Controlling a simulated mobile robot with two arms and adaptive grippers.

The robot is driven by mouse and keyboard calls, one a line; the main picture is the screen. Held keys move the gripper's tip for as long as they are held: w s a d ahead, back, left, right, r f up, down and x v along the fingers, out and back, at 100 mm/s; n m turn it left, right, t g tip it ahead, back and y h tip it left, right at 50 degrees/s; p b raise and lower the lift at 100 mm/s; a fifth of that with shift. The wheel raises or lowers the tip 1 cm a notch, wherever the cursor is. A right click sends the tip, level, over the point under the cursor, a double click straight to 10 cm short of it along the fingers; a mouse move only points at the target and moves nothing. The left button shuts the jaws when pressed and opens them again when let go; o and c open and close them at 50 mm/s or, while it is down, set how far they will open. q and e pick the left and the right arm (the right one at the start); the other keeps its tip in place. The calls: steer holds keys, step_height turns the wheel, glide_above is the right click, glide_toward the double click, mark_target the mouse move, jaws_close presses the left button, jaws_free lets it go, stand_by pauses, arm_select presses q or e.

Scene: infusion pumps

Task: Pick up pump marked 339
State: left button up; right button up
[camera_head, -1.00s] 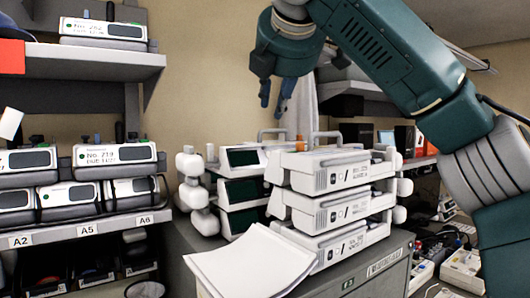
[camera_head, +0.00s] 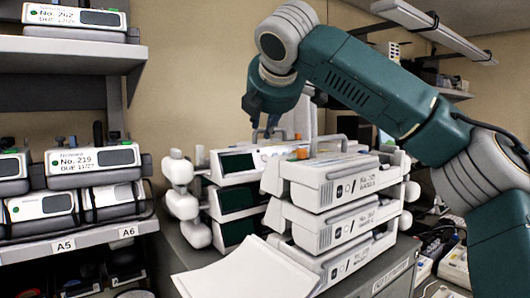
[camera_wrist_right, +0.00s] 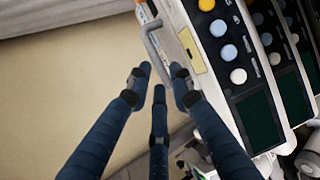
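Two stacks of white pumps stand on a grey cabinet. The top right pump (camera_head: 345,172) has a label starting "No. 3", the rest too blurred to read. The top left pump (camera_head: 234,163) has a dark screen facing forward and a grey handle on top. I cannot tell which is 339. My right gripper (camera_head: 267,133) points down over the left stack's top. In the right wrist view my right gripper (camera_wrist_right: 160,84) has its fingers spread. A grey carrying handle (camera_wrist_right: 153,45) reaches between the fingertips; contact is unclear. My left gripper is not in view.
White sheets (camera_head: 245,270) lie on the cabinet before the stacks. Shelves at left hold pumps marked 262 (camera_head: 75,18) and 219 (camera_head: 95,160). Cables and devices (camera_head: 445,250) crowd the right side. An orange item (camera_head: 302,153) sits near the left stack's top.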

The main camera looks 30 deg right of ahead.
steer(key=shift+x, duration=0.8)
jaws_close()
steer(key=shift+r, duration=0.2)
steer(key=shift+w, duration=0.1)
